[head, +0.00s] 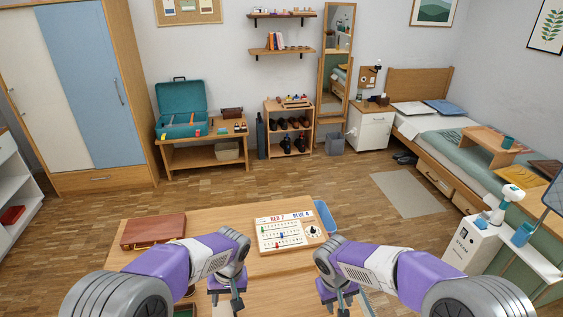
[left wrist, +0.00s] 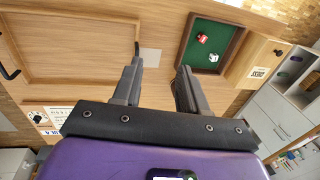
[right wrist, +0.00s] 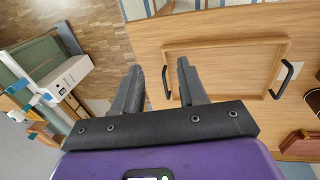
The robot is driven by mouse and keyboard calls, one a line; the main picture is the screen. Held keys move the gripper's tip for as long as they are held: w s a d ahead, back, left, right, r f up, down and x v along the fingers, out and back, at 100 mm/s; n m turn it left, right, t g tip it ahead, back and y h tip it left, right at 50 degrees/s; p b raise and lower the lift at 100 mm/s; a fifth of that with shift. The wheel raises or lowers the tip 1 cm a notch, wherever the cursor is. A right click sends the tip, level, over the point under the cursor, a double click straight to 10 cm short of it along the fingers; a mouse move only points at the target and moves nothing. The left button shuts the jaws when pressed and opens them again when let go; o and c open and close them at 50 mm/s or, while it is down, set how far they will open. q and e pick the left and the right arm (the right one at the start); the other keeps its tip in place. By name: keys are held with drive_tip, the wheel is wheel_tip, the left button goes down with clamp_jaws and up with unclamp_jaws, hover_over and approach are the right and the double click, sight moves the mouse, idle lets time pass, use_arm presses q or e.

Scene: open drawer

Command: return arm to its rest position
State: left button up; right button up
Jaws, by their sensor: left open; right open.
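My left gripper (head: 225,304) hangs over the near part of the wooden table (head: 190,209), pointing down. In the left wrist view its two fingers (left wrist: 157,78) are apart with nothing between them. My right gripper (head: 338,302) hangs over the table's near right part. In the right wrist view its fingers (right wrist: 160,80) are also apart and empty. Both arms are bent and come in from the lower corners. Neither gripper visibly touches anything. A wooden tray with dark handles lies below them, seen in the left wrist view (left wrist: 75,78) and the right wrist view (right wrist: 225,94).
A brown case (head: 153,230) and a white game board (head: 280,233) lie farther back on the table. A blue bin (head: 325,216) is at its right edge. A green-lined box (left wrist: 203,63) with dice is near my left gripper. A white stand (head: 470,245) is at right.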

use_arm(q)
wheel_tip(320, 180, down, 11)
drive_tip(key=s+d+m+h, duration=0.1)
drive_tip(key=s+h, duration=0.1)
drive_tip(key=s+d+f+n+h, duration=0.1)
drive_tip(key=s+d+f+h, duration=0.3)
drive_tip(key=s+f, duration=1)
use_arm(e)
drive_tip(key=s+a+f+m+y, duration=0.25)
drive_tip(key=s+f, duration=0.55)
drive_tip(key=f, duration=0.4)
drive_tip(key=s+a+f+m+y, duration=0.3)
drive_tip(key=s+f, duration=0.4)
drive_tip(key=f, duration=0.6)
use_arm(q)
wheel_tip(320, 180, down, 10)
drive_tip(key=t+b, duration=0.1)
drive_tip(key=b, duration=0.9)
drive_tip(key=shift+s, duration=0.15)
use_arm(e)
wheel_tip(320, 180, down, 10)
drive_tip(key=shift+d+y, duration=0.2)
drive_tip(key=shift+y, duration=0.25)
drive_tip(key=shift+s+r+n, duration=0.1)
drive_tip(key=shift+n, duration=0.15)
